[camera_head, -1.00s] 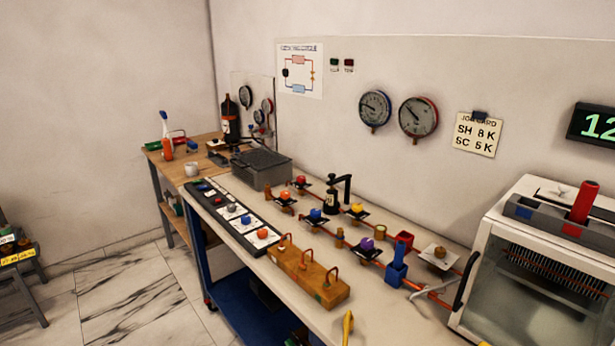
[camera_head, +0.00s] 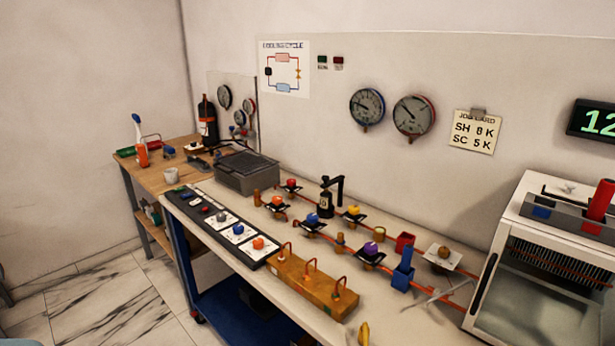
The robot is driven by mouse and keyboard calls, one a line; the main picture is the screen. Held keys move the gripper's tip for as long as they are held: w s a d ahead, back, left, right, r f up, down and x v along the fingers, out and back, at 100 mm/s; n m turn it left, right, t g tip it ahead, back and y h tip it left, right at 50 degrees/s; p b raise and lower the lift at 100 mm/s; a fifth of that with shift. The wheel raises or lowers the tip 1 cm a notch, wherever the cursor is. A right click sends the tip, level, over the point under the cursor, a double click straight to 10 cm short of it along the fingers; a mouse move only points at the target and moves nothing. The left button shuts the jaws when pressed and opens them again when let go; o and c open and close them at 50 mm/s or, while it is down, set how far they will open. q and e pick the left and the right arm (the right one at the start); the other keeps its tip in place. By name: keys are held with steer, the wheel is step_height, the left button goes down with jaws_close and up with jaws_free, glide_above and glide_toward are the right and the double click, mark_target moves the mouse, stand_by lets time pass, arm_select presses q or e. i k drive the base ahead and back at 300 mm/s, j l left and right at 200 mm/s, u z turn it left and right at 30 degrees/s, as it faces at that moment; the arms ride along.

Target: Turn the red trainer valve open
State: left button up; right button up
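Several trainer valves with coloured knobs on dark square plates sit along copper pipe on the bench. A red-knobbed valve (camera_head: 291,185) stands at the far end of the pipe run, and an orange-red one (camera_head: 278,202) is just nearer. Blue (camera_head: 312,219), yellow (camera_head: 353,212) and purple (camera_head: 370,249) knobbed valves are further along. At this size I cannot tell how far the red knob is turned. Neither of my grippers is in view, and nothing covers the red valve.
A black hand pump (camera_head: 326,204) stands close right of the red valve. A grey case (camera_head: 247,175) is to its left. A strip of coloured knobs (camera_head: 217,222) and a wooden block with copper loops (camera_head: 310,287) lie along the front. A glass-fronted cabinet (camera_head: 545,265) fills the right.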

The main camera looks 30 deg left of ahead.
mark_target(291, 182)
steer(key=k+j+z, duration=0.1)
steer(key=j+z, duration=0.2)
steer(key=j, duration=0.6)
steer(key=k+j, duration=0.1)
steer(key=j, duration=0.65)
steer(key=j+z, duration=0.1)
steer(key=j, duration=0.6)
steer(key=k, duration=0.05)
